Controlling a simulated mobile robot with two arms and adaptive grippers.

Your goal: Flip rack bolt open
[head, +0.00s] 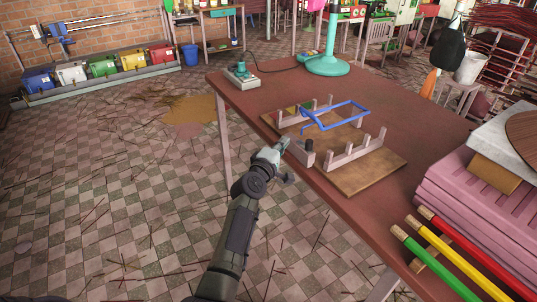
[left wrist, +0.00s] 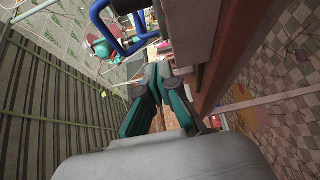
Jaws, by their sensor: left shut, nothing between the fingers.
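The wooden rack (head: 372,172) lies on the brown table and carries pale notched rails. A blue bent bar (head: 345,107) forms an open loop over the rack's far part; it also shows in the left wrist view (left wrist: 98,14). A dark grey cylinder (head: 309,146) stands at the rack's near left end. Which part is the bolt I cannot tell. My left gripper (head: 283,146) is at the table's left edge, beside the rack's near left end and short of the blue bar. In the left wrist view its fingers (left wrist: 155,82) are together and empty. My right gripper is out of view.
A small grey device (head: 241,79) and a teal round stand (head: 327,66) are at the table's far end. Pink stacked blocks (head: 455,200) and red, yellow and green sticks (head: 440,247) crowd the near right.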

